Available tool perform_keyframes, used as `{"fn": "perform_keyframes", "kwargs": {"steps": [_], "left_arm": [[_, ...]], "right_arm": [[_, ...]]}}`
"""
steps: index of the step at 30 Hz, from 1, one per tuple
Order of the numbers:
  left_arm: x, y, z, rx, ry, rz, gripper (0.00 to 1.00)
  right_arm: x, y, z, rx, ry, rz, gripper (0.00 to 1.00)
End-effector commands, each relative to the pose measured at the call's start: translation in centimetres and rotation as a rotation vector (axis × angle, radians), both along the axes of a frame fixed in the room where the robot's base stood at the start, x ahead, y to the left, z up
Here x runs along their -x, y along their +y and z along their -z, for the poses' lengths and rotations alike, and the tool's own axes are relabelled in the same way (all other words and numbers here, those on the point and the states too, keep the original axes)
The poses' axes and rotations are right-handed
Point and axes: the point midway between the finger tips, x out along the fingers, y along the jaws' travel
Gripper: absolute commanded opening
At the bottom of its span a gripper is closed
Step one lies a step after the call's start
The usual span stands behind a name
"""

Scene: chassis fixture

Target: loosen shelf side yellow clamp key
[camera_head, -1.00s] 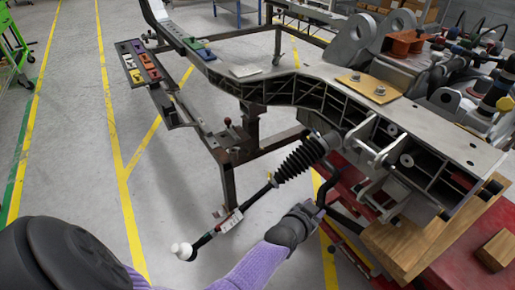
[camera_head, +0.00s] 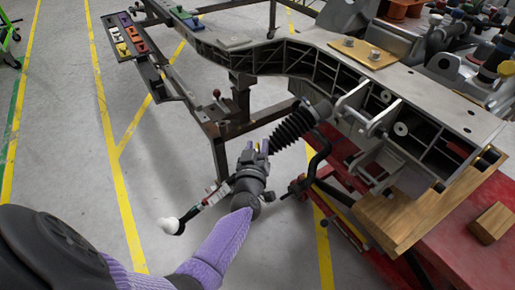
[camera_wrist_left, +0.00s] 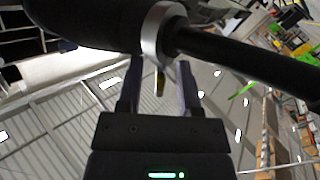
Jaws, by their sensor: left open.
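A small yellow clamp key (camera_head: 258,147) shows at the lower end of the black ribbed boot (camera_head: 292,130) in the head view. In the left wrist view the key (camera_wrist_left: 160,82) hangs from a silver clamp ring (camera_wrist_left: 155,35) around the black shaft. My left gripper (camera_head: 255,156) points up at this spot. Its two fingers (camera_wrist_left: 160,75) are open, one on each side of the key, with visible gaps. The gripper hides part of the rod and clamp in the head view. My right gripper is out of view.
The grey chassis frame (camera_head: 245,62) runs above and behind the boot. A white-tipped rod end (camera_head: 170,225) lies to the left of my gripper. A red table (camera_head: 470,235) with wooden blocks is at the right. A tray of coloured parts (camera_head: 128,38) sits at the far left.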

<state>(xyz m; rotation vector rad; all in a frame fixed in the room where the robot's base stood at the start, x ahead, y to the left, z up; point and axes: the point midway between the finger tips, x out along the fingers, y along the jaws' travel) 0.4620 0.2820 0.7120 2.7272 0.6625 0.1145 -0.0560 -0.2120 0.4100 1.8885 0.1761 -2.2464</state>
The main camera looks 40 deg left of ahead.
Motion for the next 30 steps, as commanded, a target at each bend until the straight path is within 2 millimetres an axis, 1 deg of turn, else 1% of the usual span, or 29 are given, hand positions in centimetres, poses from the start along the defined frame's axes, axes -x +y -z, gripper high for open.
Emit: {"fn": "perform_keyframes", "kwargs": {"steps": [4,5,6,11,22,26,30], "left_arm": [[0.0,0.0,0.0,0.0,0.0,0.0,0.45],[0.0,0.0,0.0,0.0,0.0,0.0,0.43],[0.0,0.0,0.0,0.0,0.0,0.0,0.34],[0.0,0.0,0.0,0.0,0.0,0.001,0.01],[0.0,-0.1,-0.1,0.003,0.002,-0.005,0.0],[0.0,-0.1,-0.2,0.018,0.006,-0.035,0.0],[0.0,-0.2,-0.4,0.049,0.017,-0.101,0.0]], "right_arm": [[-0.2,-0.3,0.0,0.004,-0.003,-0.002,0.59],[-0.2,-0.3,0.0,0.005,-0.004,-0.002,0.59],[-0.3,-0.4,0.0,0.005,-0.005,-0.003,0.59],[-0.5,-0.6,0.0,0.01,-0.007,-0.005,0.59],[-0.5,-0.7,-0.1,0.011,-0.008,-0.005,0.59],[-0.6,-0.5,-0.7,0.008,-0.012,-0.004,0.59],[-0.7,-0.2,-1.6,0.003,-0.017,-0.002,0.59]]}}
